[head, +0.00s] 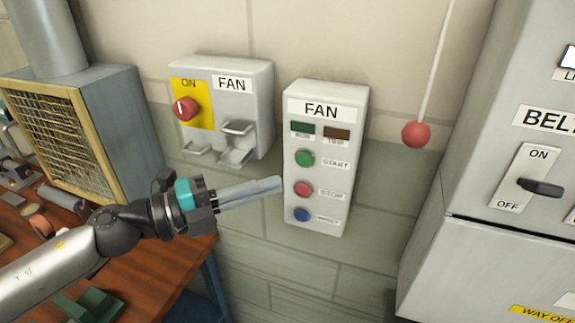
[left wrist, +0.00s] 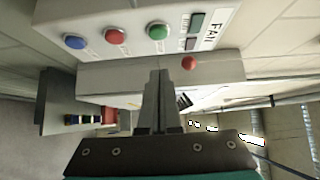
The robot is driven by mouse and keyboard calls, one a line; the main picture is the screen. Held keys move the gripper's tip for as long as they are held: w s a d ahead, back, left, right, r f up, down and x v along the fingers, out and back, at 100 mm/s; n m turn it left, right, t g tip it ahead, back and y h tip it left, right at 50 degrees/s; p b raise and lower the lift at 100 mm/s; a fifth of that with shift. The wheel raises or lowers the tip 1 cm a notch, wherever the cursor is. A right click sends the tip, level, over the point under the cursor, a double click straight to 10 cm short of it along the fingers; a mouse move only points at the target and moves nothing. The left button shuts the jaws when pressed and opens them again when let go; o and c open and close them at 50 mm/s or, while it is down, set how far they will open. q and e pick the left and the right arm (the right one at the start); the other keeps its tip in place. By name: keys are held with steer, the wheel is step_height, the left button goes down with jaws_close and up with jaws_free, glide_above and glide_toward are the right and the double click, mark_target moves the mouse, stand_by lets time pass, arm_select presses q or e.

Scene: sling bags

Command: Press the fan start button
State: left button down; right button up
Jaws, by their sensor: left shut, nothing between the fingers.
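The grey fan control box (head: 327,215) is on the wall in the middle of the head view. Its green START button (head: 304,158) sits above the red STOP button (head: 303,189) and a blue button (head: 302,215). My left gripper (head: 280,184) is shut and empty. In the head view its tips meet the box's left edge, at about STOP height; I cannot tell whether they touch. In the left wrist view, the closed fingers (left wrist: 158,75) point toward the green button (left wrist: 157,31), with the red (left wrist: 115,36) and blue (left wrist: 75,41) buttons to its left. My right gripper is not in view.
A second fan box (head: 255,110) with a red knob (head: 186,108) is left of the control box. A red ball (head: 416,134) hangs on a cord to the right. A belt cabinet (head: 470,190) stands at far right, a wooden bench (head: 150,265) at lower left.

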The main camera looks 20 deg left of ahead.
mark_target(310, 163)
arm_select(q)
steer(key=shift+w+d+p, duration=0.3)
steer(key=shift+w+d, duration=0.05)
steer(key=shift+w, duration=0.6)
steer(key=shift+w+d+p, duration=0.25)
steer(key=shift+w+d, duration=0.1)
steer(key=shift+w, duration=0.65)
steer(key=shift+w+d+p, duration=0.3)
steer(key=shift+w+d, duration=0.05)
steer(key=shift+w, duration=0.6)
